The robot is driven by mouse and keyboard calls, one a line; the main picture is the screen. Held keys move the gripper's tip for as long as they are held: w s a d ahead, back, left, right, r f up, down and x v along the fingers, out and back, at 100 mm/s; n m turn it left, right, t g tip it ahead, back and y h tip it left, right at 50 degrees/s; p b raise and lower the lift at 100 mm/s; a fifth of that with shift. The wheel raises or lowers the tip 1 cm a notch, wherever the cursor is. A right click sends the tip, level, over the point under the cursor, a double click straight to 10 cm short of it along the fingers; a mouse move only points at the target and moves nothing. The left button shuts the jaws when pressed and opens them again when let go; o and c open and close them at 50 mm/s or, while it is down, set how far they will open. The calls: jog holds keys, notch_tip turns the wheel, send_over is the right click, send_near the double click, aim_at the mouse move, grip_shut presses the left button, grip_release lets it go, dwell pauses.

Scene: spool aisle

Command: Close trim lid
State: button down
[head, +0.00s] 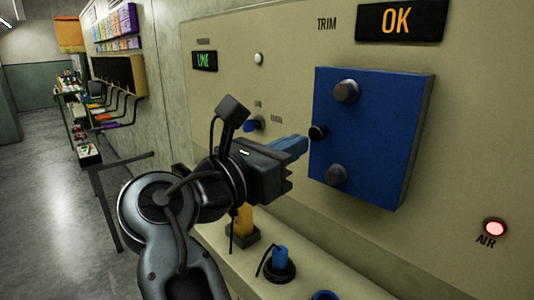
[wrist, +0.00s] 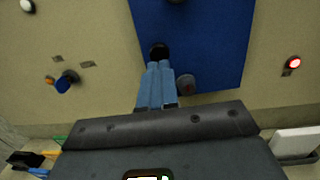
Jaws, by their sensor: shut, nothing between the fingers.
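A blue trim panel (head: 372,130) sits on the beige wall below the word TRIM and an OK sign (head: 400,20). It also fills the upper middle of the wrist view (wrist: 222,45). It carries two grey knobs, upper (head: 345,91) and lower (head: 336,174), and a black knob (head: 318,132) at its left edge. I see no separate lid; the panel lies about parallel to the wall. My gripper (head: 305,142) is shut and empty, its blue fingertips (wrist: 160,66) close to the black knob (wrist: 158,50). I cannot tell whether they touch it.
A lit red AIR button (head: 495,227) is on the wall at right. A green-lit sign (head: 204,60), a white button (head: 258,59) and a blue switch (head: 251,126) are at left. Below is a ledge with a blue plug-like part (head: 280,258). The aisle floor at left is open.

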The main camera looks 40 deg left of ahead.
jog(key=shift+w+r, duration=0.1)
jog(key=shift+w, duration=1.25)
